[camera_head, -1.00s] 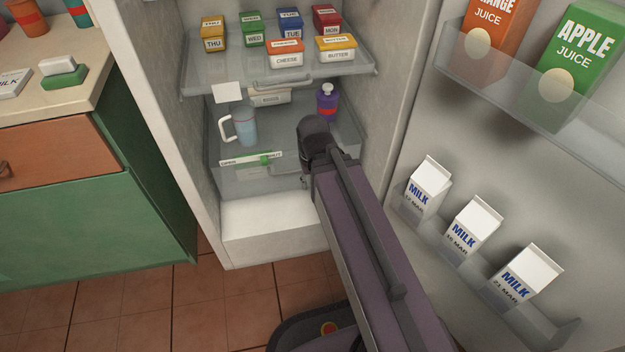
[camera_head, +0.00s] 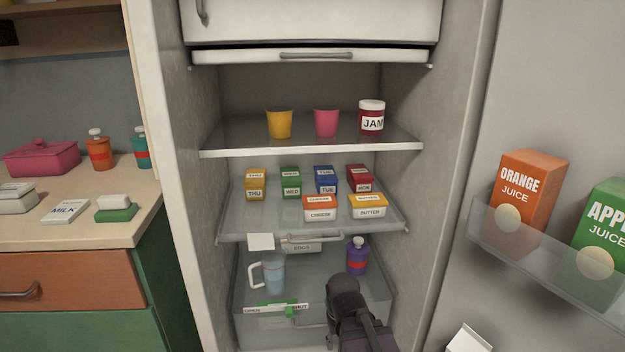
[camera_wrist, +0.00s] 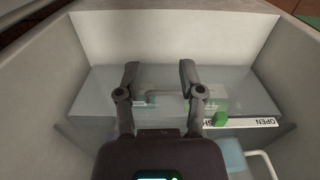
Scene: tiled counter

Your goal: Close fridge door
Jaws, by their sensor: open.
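The fridge door (camera_head: 463,130) stands open at the right in the head view, its inner face with a clear shelf (camera_head: 520,255) turned toward me. The fridge interior (camera_head: 280,95) is exposed at the middle. The door is not recognisable in the wrist view.
Orange juice (camera_head: 526,200) and apple juice (camera_head: 600,235) cartons stand in the door shelf. A counter (camera_head: 100,228) with an orange drawer (camera_head: 70,283) stands at the left.

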